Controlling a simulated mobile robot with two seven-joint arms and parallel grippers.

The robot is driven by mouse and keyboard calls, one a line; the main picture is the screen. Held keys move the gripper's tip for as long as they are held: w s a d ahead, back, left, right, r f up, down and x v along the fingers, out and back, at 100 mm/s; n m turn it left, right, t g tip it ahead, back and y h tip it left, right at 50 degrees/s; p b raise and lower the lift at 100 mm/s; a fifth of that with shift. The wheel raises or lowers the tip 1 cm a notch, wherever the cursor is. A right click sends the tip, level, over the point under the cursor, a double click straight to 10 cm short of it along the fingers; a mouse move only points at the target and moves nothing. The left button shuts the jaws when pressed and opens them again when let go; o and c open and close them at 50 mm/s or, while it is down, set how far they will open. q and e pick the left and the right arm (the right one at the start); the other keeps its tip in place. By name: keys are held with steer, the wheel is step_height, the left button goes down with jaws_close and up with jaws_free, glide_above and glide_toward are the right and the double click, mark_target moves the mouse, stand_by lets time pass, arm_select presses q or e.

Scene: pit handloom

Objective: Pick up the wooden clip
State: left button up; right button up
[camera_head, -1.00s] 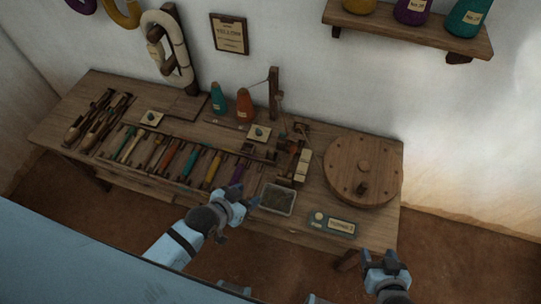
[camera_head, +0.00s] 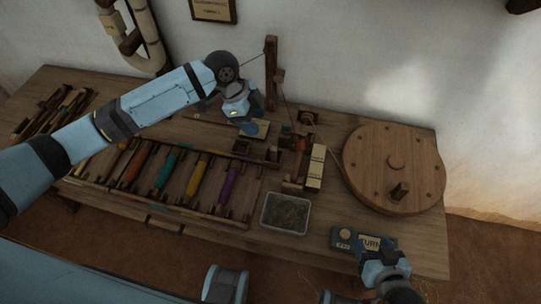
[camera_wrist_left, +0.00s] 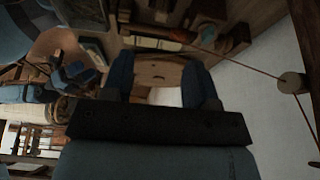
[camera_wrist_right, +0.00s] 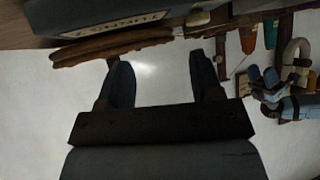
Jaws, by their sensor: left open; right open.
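I cannot single out the wooden clip with certainty in any view. My left gripper (camera_head: 251,129) is over the back middle of the workbench, beside a small cream card (camera_head: 263,127). Its fingers (camera_wrist_left: 160,82) are apart in the left wrist view. A brown wooden surface with two dark marks (camera_wrist_left: 158,73) shows between them; I cannot tell whether it is the clip or part of the bench. My right gripper (camera_head: 380,248) is low at the bench's front right, by the box marked TURN (camera_head: 347,238). Its fingers (camera_wrist_right: 158,82) are apart and empty.
A round wooden disc with a peg (camera_head: 372,160) fills the bench's right end. A grey tray (camera_head: 285,229) sits at the front. Coloured bobbins (camera_head: 166,172) lie in a rack at the left. An upright post (camera_head: 271,72) with a cord stands behind my left gripper.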

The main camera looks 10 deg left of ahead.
mark_target(272, 148)
arm_select(q)
steer(key=b+x, duration=0.1)
steer(key=x, duration=0.7)
steer(key=shift+f, duration=0.25)
arm_select(e)
steer(key=shift+f, duration=0.25)
arm_select(q)
steer(key=b+x, duration=0.1)
steer(key=x, duration=0.3)
steer(key=shift+w+d+f, duration=0.1)
steer(key=shift+w+f, duration=0.05)
steer(key=shift+f, duration=0.05)
arm_select(e)
steer(key=shift+f, duration=0.3)
arm_select(q)
steer(key=shift+d+f, duration=0.15)
steer(key=shift+f, duration=0.15)
arm_select(e)
steer(key=shift+w+r, duration=0.1)
steer(key=shift+r, duration=0.3)
arm_select(q)
steer(key=c, duration=0.5)
arm_select(e)
steer(key=shift+a, duration=0.1)
arm_select(q)
steer(key=c, duration=0.4)
jaws_close()
arm_select(e)
steer(key=shift+f, duration=0.2)
steer(key=shift+f, duration=0.1)
